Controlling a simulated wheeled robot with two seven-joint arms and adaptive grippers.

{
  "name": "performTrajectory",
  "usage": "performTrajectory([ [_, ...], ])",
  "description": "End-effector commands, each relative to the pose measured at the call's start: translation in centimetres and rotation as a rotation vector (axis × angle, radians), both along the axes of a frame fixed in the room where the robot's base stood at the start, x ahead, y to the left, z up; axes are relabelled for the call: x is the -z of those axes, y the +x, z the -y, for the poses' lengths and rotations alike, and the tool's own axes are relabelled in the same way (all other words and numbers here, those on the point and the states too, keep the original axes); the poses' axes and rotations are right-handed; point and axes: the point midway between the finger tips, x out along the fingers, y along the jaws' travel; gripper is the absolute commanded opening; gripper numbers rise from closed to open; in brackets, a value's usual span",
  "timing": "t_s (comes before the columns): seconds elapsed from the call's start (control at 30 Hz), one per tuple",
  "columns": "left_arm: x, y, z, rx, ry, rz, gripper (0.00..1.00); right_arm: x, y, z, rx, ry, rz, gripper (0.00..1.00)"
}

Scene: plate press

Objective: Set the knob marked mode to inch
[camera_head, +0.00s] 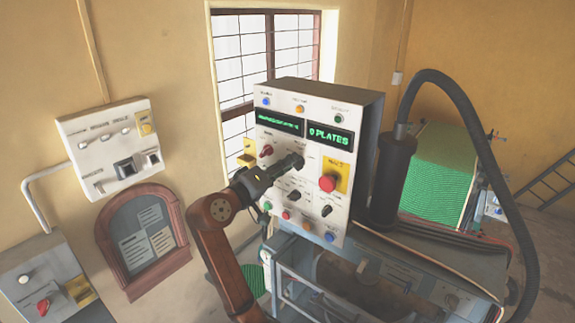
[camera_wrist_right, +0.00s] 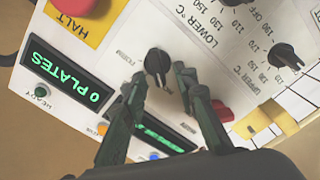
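The control panel (camera_head: 308,118) of the press faces me in the head view. In the wrist view a black knob (camera_wrist_right: 158,62) with a pointer sits on the white panel, beside the 0 PLATES display. The lettering around it is too small to read, so I cannot confirm that it is the mode knob. My right gripper (camera_head: 297,160) reaches it from the left in the head view and mostly hides it there. In the wrist view the two fingers (camera_wrist_right: 160,80) are apart, on either side of the knob's lower part; contact is unclear. My left gripper is not in view.
A red HALT button (camera_head: 327,183) on a yellow plate is close right of the gripper. A red knob (camera_head: 266,151) lies left of it. Black temperature knobs (camera_head: 295,195) (camera_head: 326,211) are below. A thick black hose (camera_head: 470,115) arches at right.

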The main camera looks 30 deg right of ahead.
Motion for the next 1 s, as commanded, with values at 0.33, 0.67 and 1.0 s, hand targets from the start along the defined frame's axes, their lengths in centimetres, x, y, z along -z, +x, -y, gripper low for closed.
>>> performTrajectory([
  [0.33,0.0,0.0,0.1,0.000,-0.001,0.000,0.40,0.0,-2.0,-4.9,-0.004,0.000,0.001,0.27],
  [0.67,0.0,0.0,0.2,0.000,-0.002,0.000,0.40,0.0,-4.1,-10.1,-0.002,0.001,0.000,0.27],
  [1.0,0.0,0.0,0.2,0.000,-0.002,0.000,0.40,0.0,-4.6,-11.1,0.001,-0.001,0.000,0.27],
])
